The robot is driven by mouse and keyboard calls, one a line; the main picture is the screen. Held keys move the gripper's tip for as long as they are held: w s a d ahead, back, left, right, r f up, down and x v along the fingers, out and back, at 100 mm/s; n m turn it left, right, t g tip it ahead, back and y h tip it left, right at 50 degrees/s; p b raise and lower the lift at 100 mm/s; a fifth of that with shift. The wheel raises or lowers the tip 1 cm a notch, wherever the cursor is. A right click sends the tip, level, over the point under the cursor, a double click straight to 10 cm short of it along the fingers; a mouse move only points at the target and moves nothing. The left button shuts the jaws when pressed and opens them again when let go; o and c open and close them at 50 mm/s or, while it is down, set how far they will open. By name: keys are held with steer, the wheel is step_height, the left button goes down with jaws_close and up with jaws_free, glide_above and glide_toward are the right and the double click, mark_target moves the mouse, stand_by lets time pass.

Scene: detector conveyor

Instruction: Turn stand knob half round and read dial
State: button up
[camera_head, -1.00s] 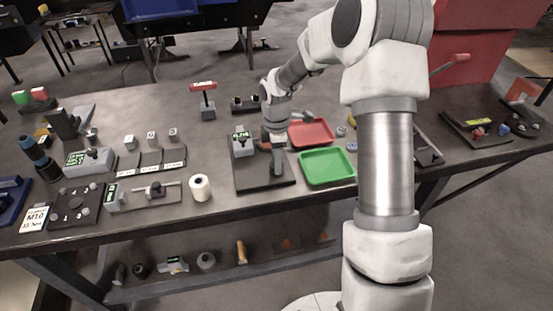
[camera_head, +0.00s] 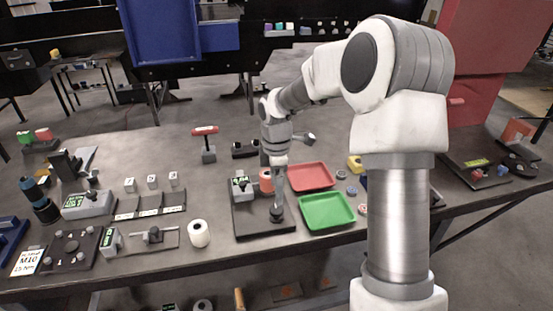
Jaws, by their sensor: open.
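A dark stand base (camera_head: 250,224) lies on the table, left of the green tray. A small grey unit with a lit green display (camera_head: 242,186) stands at its back left; its figures are too small to read. An orange-red round part (camera_head: 265,181) is beside that unit. A dark round knob-like part (camera_head: 277,214) sits low at the front right of the base. My gripper (camera_head: 279,203) points down just above this part. It is open; whether its fingers touch or straddle the part cannot be told at this size.
A red tray (camera_head: 312,176) and a green tray (camera_head: 327,224) lie close to the right of the stand. A white roll (camera_head: 198,234) stands to its left. A red-handled tool (camera_head: 205,131) stands upright behind. Several small devices fill the left table.

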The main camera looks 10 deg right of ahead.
step_height(320, 180, up, 10)
steer(key=shift+r, duration=0.25)
steer(key=s+r+m+t+h, duration=0.1)
steer(key=s+r+m, duration=0.3)
steer(key=s, duration=0.3)
steer(key=s+r+m+t, duration=0.2)
steer(key=s+r+m, duration=0.2)
steer(key=s, duration=0.2)
steer(key=s+m+t+y, duration=0.1)
steer(key=s+m+t, duration=0.1)
steer(key=s+m, duration=0.7)
steer(key=s, duration=0.5)
steer(key=shift+f+t, duration=0.3)
steer(key=shift+f, duration=0.1)
